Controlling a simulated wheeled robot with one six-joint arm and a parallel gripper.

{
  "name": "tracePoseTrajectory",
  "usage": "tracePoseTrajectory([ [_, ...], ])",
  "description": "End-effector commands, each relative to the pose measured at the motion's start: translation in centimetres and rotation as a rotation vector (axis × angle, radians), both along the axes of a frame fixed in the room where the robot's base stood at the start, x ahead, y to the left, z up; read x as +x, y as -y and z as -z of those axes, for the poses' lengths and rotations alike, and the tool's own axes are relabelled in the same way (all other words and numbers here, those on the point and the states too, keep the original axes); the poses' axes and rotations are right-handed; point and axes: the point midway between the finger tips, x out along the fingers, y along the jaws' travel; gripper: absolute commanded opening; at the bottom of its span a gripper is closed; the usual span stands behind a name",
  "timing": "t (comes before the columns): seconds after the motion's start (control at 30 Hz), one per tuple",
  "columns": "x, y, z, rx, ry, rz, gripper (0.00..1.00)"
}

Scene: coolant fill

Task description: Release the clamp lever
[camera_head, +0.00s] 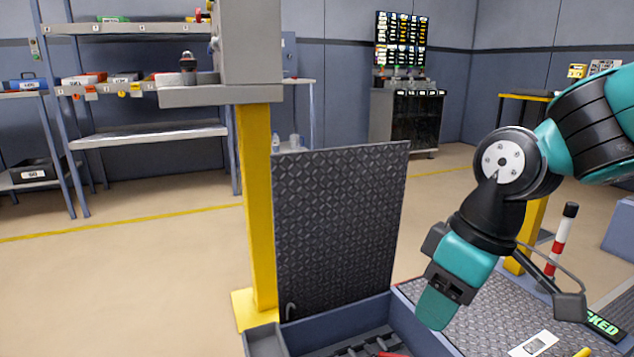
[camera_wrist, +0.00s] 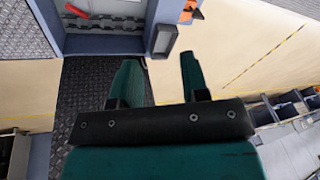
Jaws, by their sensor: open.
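A red-and-white banded upright post with a black top (camera_head: 562,238) stands at the right in the head view, close to a green-lettered sign (camera_head: 603,325) that reads partly "CKED". It may be the clamp lever, but I cannot be sure. My gripper (camera_head: 437,312) is left of it, pointing down above the right side of an open blue-grey bin (camera_head: 408,325). The wrist view shows my gripper (camera_wrist: 158,60) open, its two teal fingers apart with nothing between them. A red piece (camera_head: 392,354) shows in the bin, cut off by the frame's lower edge.
A raised diamond-plate lid (camera_head: 340,230) stands behind the bin, beside a yellow post (camera_head: 257,200). A yellow piece (camera_head: 583,352) and a white label (camera_head: 535,343) are at the lower right. Shelves (camera_head: 135,80) stand at the far left. Open floor (camera_head: 130,270) lies left.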

Motion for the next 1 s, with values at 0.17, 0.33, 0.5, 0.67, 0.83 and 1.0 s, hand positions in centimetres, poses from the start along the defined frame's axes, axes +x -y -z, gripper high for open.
tracePoseTrajectory([
  [0.17, -6.8, 0.1, -2.0, 0.053, -0.043, 0.111, 0.41],
  [0.33, -11.1, 0.0, -3.9, 0.086, -0.081, 0.189, 0.41],
  [0.5, -10.9, 0.0, -7.8, 0.083, -0.082, 0.187, 0.41],
  [0.67, -10.8, 0.0, -12.3, 0.083, -0.081, 0.186, 0.41],
  [0.83, -10.8, 0.0, -17.7, 0.083, -0.081, 0.185, 0.41],
  [1.0, -10.8, 0.0, -23.0, 0.083, -0.081, 0.185, 0.41],
])
